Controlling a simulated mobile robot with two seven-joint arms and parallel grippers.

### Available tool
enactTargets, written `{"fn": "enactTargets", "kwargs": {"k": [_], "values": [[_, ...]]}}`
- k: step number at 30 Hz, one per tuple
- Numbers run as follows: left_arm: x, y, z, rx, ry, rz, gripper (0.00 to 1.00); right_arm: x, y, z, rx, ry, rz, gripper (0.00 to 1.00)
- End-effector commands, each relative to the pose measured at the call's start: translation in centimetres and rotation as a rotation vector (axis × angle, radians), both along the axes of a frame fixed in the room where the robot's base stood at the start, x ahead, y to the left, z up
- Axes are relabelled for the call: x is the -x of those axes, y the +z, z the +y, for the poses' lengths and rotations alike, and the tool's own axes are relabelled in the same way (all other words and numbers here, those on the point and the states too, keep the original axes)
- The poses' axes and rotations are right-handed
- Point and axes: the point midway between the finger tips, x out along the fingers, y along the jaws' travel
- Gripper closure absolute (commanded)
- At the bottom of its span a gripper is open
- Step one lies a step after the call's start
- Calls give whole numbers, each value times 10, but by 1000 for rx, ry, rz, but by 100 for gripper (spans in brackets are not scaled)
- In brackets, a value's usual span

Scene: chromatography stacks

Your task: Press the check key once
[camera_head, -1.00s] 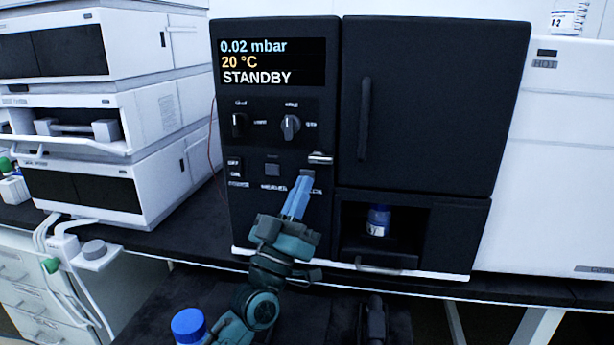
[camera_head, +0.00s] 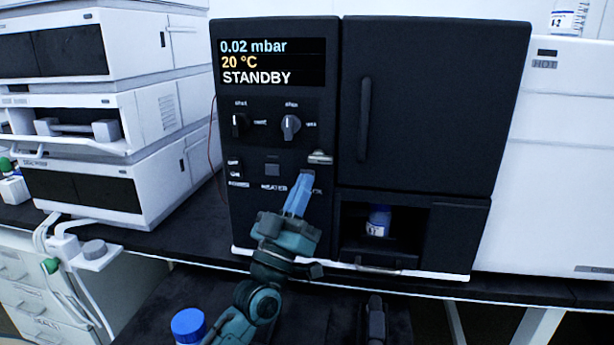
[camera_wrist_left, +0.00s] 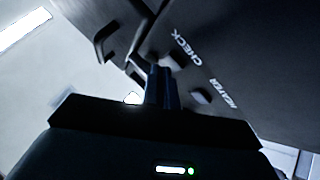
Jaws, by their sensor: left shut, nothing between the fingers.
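The fingers also show in the left wrist view (camera_wrist_left: 160,72), close beside the key. I cannot tell whether they touch it. The display (camera_head: 270,62) reads 0.02 mbar, 20 °C, STANDBY.
The heater key (camera_head: 272,168) sits just left of the fingers, two knobs above it. The metal latch (camera_head: 320,157) is close above the fingertips. A small bottle (camera_head: 378,221) stands in the open bay at right. A blue-capped bottle (camera_head: 188,325) is at lower left.

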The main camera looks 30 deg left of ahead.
Motion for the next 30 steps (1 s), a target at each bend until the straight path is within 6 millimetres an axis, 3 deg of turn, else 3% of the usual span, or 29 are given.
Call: {"fn": "enactTargets", "kwargs": {"k": [30], "values": [[-7,0,2,0,0,0,100,0,-1,0,0,0,1,64]]}}
